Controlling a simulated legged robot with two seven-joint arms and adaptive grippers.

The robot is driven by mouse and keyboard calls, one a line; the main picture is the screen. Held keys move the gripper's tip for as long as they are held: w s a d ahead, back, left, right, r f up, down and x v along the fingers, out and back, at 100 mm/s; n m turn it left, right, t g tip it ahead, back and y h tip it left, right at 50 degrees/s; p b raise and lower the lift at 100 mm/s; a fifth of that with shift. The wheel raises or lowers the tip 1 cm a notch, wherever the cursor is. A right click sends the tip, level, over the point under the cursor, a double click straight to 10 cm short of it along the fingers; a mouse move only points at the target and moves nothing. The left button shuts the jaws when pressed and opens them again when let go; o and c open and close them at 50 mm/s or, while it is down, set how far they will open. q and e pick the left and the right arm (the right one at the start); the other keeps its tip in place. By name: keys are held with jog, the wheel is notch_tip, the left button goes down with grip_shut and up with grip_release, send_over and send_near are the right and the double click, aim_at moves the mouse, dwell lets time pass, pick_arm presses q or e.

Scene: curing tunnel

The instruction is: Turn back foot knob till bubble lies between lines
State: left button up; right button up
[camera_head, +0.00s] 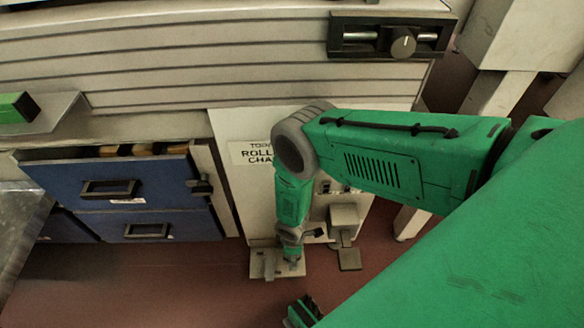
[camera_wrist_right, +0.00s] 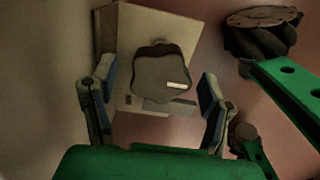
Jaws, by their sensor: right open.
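My right arm reaches down in the head view to the foot of a pale cabinet, where its gripper (camera_head: 290,262) is small and partly hidden by the wrist. In the right wrist view the gripper (camera_wrist_right: 157,72) is open, with one finger on each side of a grey lobed knob (camera_wrist_right: 160,78). The knob has a short white mark near its right edge and sits in front of a pale block (camera_wrist_right: 120,40). No clear gap-closing contact shows between fingers and knob. I cannot make out a bubble or its lines. My left gripper is not in view.
A blue drawer unit (camera_head: 150,205) stands left of the pale cabinet (camera_head: 240,190), its top drawer partly open. A grey block with a dark pad (camera_head: 349,259) stands right of the gripper. A black fixture with a round knob (camera_head: 402,43) is at the upper right. Reddish floor (camera_head: 190,285) lies clear in front.

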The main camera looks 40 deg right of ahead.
jog(key=shift+f, duration=0.25)
jog(key=c, duration=1.2)
jog(key=shift+o, duration=0.2)
